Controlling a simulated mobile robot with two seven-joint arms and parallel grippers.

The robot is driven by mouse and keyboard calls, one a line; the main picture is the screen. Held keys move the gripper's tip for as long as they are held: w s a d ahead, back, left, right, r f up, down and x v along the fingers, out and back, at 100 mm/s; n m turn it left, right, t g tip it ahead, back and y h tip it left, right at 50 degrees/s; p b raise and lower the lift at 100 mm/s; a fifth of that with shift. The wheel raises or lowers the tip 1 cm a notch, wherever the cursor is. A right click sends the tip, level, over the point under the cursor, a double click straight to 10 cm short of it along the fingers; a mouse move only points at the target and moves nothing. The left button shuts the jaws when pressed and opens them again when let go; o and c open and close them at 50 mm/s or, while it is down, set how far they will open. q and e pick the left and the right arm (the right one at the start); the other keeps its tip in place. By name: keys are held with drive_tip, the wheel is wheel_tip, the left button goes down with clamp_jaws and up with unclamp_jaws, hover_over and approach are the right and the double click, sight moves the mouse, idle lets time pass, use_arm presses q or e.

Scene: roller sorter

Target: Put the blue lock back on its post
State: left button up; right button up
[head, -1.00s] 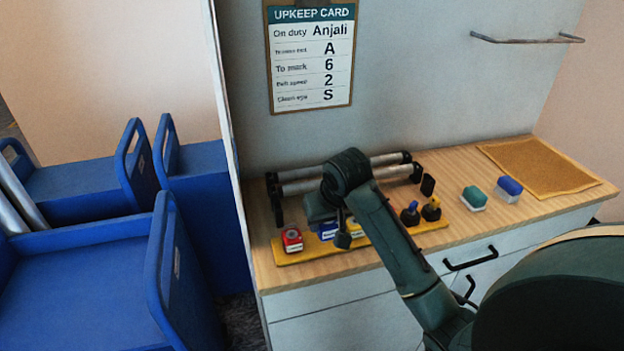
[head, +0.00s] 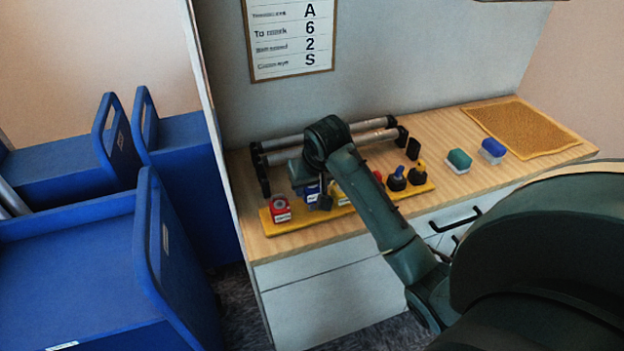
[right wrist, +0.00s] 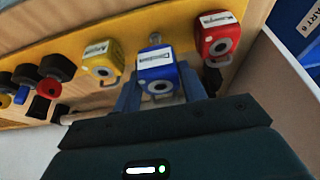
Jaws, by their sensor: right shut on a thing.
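The blue lock (right wrist: 157,68) has a white label and sits between the two fingers of my right gripper (right wrist: 158,90), which is shut on it. In the head view the blue lock (head: 311,194) is partly covered by my right gripper (head: 317,190), over the yellow strip (head: 266,222). It lies between the red lock (head: 280,208) and the yellow lock (head: 342,197). My left gripper is not in view.
Black knobs with blue (head: 397,180) and yellow (head: 417,174) tops stand at the strip's right end. Metal rollers (head: 285,150) run behind. Green (head: 458,161) and blue-topped (head: 492,150) blocks and a tan mat (head: 525,126) lie right. Blue carts (head: 75,250) stand left.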

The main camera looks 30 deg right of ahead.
drive_tip(key=shift+f, duration=0.45)
idle(0.5)
drive_tip(key=shift+f, duration=1.1)
drive_tip(key=shift+f, duration=0.4)
idle(0.5)
drive_tip(key=o, duration=1.2)
drive_tip(key=shift+c, duration=0.2)
drive_tip(key=shift+s+r, duration=0.1)
drive_tip(key=v, duration=1.3)
drive_tip(key=shift+s+a, duration=0.1)
